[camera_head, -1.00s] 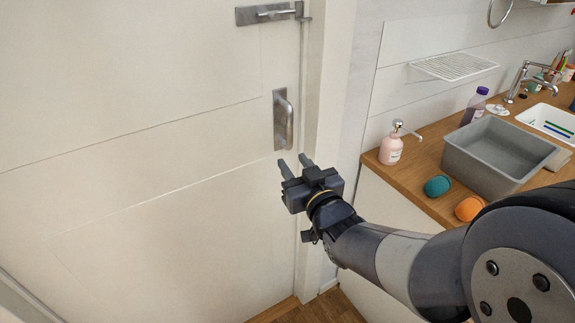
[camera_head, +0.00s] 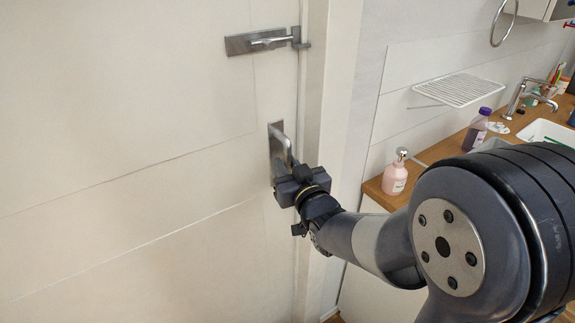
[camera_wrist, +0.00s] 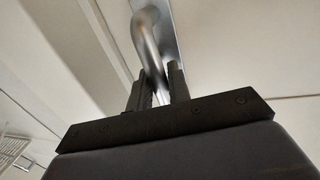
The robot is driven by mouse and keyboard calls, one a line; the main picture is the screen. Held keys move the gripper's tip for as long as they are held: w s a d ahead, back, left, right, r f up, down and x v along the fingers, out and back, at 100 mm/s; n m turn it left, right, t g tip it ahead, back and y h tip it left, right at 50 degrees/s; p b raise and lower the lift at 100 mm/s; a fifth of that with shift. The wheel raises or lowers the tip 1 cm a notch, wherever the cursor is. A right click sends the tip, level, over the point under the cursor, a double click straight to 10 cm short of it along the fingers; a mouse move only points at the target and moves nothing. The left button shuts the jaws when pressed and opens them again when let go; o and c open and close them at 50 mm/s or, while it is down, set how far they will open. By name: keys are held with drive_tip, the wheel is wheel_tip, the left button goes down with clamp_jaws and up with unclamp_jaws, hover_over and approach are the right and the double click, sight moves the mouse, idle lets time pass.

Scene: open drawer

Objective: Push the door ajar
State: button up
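The white door (camera_head: 120,110) fills the left of the head view and looks flush with its frame. A metal pull handle (camera_head: 281,150) on a steel plate is near the door's right edge. My gripper (camera_head: 287,168) is at the lower end of this handle. In the wrist view, my gripper's two dark fingers (camera_wrist: 158,88) stand apart, with the curved handle bar (camera_wrist: 148,45) reaching down between them. Whether the fingers touch the bar is unclear. A slide latch (camera_head: 265,41) sits higher on the door, reaching to the frame.
The door frame (camera_head: 325,120) stands just right of the handle. Farther right, a wooden counter (camera_head: 440,150) holds a pink soap bottle (camera_head: 395,178), a purple-capped bottle (camera_head: 475,130) and a sink. A wire rack (camera_head: 460,89) hangs on the wall above.

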clamp_jaws()
